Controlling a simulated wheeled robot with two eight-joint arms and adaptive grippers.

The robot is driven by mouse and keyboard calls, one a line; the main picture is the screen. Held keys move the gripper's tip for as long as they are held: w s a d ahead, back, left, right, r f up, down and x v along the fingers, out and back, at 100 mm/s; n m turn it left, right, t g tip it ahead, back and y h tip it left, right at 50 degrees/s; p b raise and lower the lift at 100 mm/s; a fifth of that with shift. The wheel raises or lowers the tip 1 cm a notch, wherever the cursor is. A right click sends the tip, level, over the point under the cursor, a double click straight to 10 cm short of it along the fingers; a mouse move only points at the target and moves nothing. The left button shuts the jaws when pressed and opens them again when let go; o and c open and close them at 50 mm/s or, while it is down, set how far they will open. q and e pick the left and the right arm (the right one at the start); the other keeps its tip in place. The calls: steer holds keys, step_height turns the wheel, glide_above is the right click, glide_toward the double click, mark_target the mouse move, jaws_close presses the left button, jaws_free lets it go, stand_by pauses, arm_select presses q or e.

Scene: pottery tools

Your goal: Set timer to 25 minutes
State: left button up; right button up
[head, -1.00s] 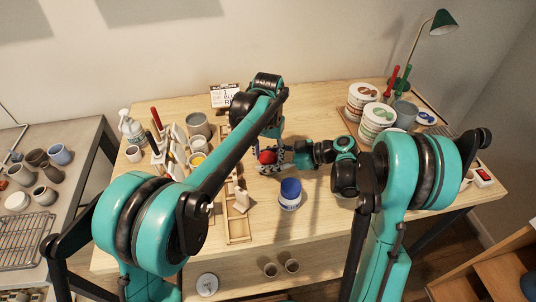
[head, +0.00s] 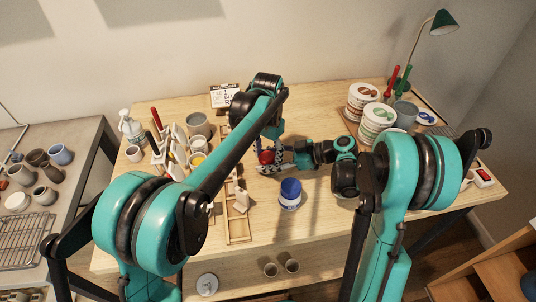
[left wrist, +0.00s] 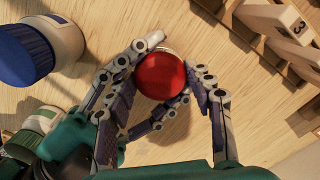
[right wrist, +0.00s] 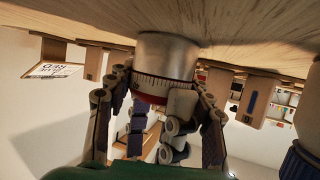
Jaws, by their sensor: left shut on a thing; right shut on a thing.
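The kitchen timer has a red cap (head: 266,156) and a silver base (right wrist: 166,58). It stands on the table left of the middle. A pale scale ring (right wrist: 165,86) runs between base and cap in the upside-down right wrist view; its numbers are too small to read. The round red top (left wrist: 160,75) faces the left wrist camera. My left gripper (left wrist: 172,84) comes from above and is shut on the timer's red cap. My right gripper (right wrist: 160,90) comes from the right side and is shut on the timer. The fingers of both grippers crowd around it.
A blue-lidded jar (head: 290,193) stands close in front of the grippers. A wooden tool tray (head: 239,230) lies to the left. A calendar card (head: 224,95) stands behind. Tubs (head: 378,117) and a mug (head: 405,113) stand at the right.

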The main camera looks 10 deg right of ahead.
mark_target(268, 156)
arm_select(q)
steer(key=o, duration=1.2)
steer(key=shift+a, duration=0.1)
steer(key=shift+c, duration=0.2)
steer(key=n, duration=0.4)
steer(key=shift+n, duration=0.4)
steer(key=n, duration=0.3)
steer(key=shift+r+n, duration=0.2)
steer(key=shift+n, duration=0.4)
step_height(268, 156, up, 12)
steer(key=m, duration=0.1)
steer(key=shift+f+m, duration=0.15)
steer(key=shift+m, duration=0.25)
